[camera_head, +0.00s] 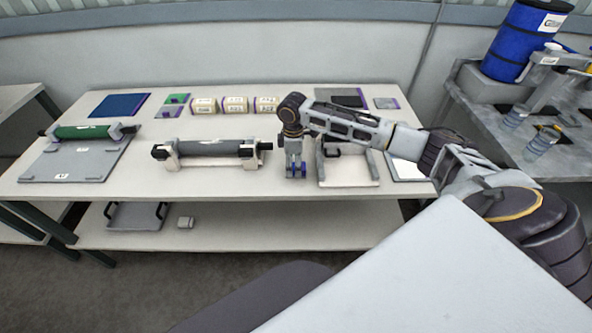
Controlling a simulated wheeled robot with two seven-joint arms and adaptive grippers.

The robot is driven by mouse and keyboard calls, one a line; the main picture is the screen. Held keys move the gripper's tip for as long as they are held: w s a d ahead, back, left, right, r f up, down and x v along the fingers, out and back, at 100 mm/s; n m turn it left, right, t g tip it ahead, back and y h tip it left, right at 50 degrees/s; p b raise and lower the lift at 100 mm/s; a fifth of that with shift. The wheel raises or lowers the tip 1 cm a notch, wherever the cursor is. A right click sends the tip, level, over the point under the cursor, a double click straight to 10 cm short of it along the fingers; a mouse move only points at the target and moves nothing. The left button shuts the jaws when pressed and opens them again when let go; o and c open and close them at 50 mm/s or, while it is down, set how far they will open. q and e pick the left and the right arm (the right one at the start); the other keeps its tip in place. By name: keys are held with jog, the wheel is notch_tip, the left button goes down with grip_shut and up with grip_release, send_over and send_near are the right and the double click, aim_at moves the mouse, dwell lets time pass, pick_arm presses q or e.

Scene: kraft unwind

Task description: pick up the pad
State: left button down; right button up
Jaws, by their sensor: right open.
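Several flat pads lie along the back of the table (225,168). A large dark blue pad (121,105) is at the back left. A small green pad (177,99) and a small grey pad with purple edges (168,111) lie beside it. A dark pad (348,101), partly hidden by my arm, and another small grey pad (386,103) are at the back right. I cannot tell which one is the task's pad. My right gripper (296,171) points down, open and empty, near the table's front, apart from these pads. My left gripper is out of view.
A grey roller on a stand (212,148) is left of my right gripper, and a white frame with a dark handle (348,172) is to its right. A green roller (88,132) lies on a grey board (70,165). The lower shelf holds a tray (120,222).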

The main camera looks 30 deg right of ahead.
jog(key=shift+f, duration=1.45)
jog(key=c, duration=1.1)
